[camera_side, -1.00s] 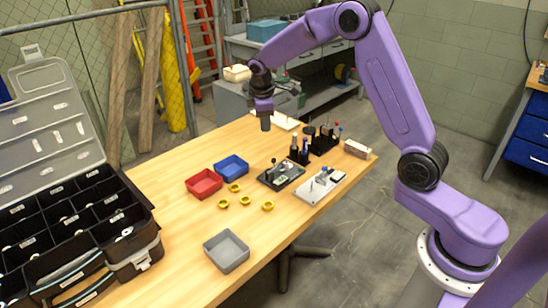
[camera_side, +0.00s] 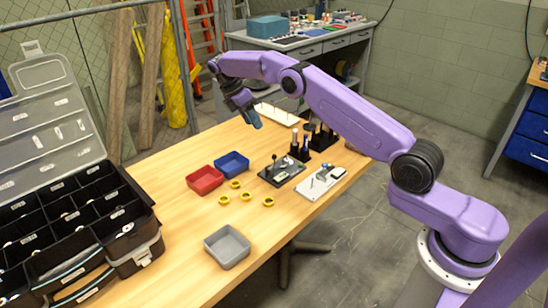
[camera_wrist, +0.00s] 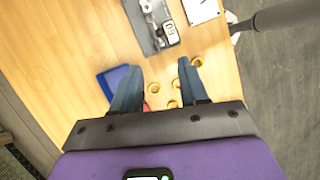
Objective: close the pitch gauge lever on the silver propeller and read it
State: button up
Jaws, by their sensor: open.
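The gauge is a dark plate (camera_side: 281,172) with an upright black-knobbed lever (camera_side: 273,160), on the wooden table right of the blue tray. In the wrist view the dark plate (camera_wrist: 160,47) is at the top, with a small display (camera_wrist: 169,27) whose digits appear turned over. A small silver part (camera_wrist: 147,7) sits on the plate; I cannot tell surely that it is the propeller. The lever's closure is unclear. My gripper (camera_side: 254,120) hangs tilted above the table's far part, apart from the gauge. In the wrist view my gripper (camera_wrist: 160,70) is open and empty.
A red tray (camera_side: 205,181), a blue tray (camera_side: 232,163), a grey tray (camera_side: 227,248) and several yellow rings (camera_side: 247,196) lie nearby. A white plate (camera_side: 319,184) and black holders (camera_side: 301,150) are beside the gauge. A black compartment case (camera_side: 75,225) stands left.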

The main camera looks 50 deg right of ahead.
aim_at(274, 157)
jog(key=x, duration=1.7)
grip_shut()
